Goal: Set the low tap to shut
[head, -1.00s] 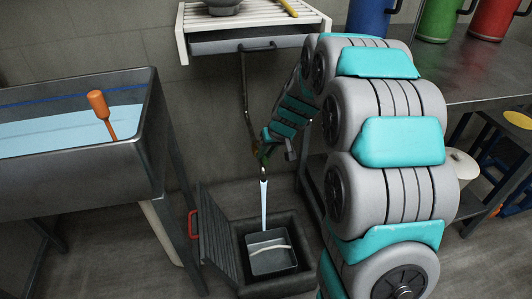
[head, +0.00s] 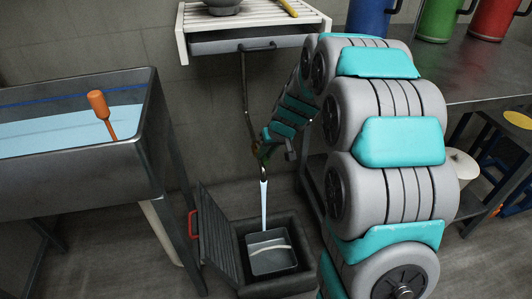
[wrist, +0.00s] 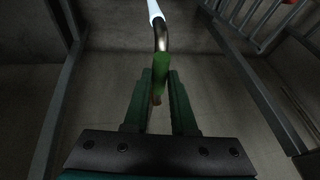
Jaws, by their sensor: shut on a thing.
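The low tap (head: 263,171) is at the lower end of a thin pipe on the wall, over a floor pit. A pale blue stream of water (head: 263,205) runs from its spout. In the wrist view the metal spout (wrist: 161,35) is at the top, with the stream's start above it. The tap's green handle (wrist: 161,76) is between the fingers of my gripper (wrist: 160,100), which is shut on it. In the head view my gripper (head: 258,151) is small and dark at the tap, so its fingers are hard to make out there.
A grey pan (head: 271,254) stands in the pit under the stream, next to a tilted grate (head: 215,236) with a red handle. A steel tank (head: 70,165) of liquid stands left, a slatted shelf (head: 250,38) above, and a metal bench (head: 480,75) right.

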